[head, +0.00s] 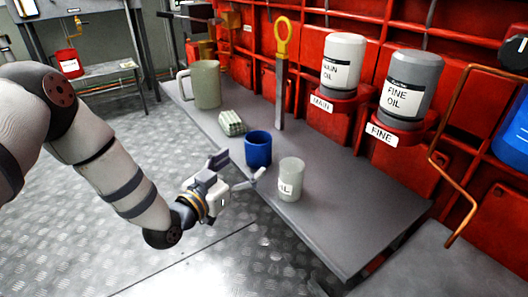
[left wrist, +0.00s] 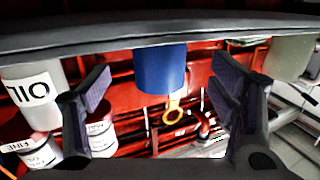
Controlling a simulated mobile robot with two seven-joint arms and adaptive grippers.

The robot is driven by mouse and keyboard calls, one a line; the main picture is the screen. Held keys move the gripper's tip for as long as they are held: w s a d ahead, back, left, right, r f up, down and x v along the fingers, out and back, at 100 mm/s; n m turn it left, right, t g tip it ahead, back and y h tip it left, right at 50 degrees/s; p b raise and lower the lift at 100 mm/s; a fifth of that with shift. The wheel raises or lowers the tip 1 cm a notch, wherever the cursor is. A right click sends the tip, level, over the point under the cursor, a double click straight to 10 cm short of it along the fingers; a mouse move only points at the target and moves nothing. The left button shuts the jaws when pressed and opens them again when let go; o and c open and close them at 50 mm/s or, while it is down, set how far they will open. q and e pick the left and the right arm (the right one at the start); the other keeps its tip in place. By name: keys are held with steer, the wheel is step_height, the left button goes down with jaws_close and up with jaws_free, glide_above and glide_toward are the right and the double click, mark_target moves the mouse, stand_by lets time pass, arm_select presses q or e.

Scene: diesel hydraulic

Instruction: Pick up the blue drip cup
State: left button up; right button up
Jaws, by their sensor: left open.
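The blue drip cup (head: 258,150) stands upright on the grey bench (head: 330,205), near its front edge. My left gripper (head: 238,170) is open and empty at the bench's front edge, its fingers spread toward the cup. In the left wrist view, which is upside down, the blue cup (left wrist: 159,72) shows between the two open fingers (left wrist: 162,80) and beyond their tips, apart from them. My right gripper is in neither view.
A pale labelled cup (head: 290,180) stands close to the right of the blue cup. A checked cloth (head: 232,123) and a grey-green jug (head: 205,84) are to the left. MAIN (head: 342,65) and FINE (head: 409,85) oil canisters stand behind. The bench's right part is clear.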

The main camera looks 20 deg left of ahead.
mark_target(251, 159)
arm_select(q)
steer(key=x, duration=0.3)
steer(key=b+x, duration=0.1)
steer(key=x, duration=0.3)
steer(key=shift+f, duration=0.2)
steer(key=shift+w+d+r+b, duration=0.1)
steer(key=shift+w+d+b, duration=0.05)
steer(key=shift+w+b, duration=0.15)
steer(key=c, duration=1.3)
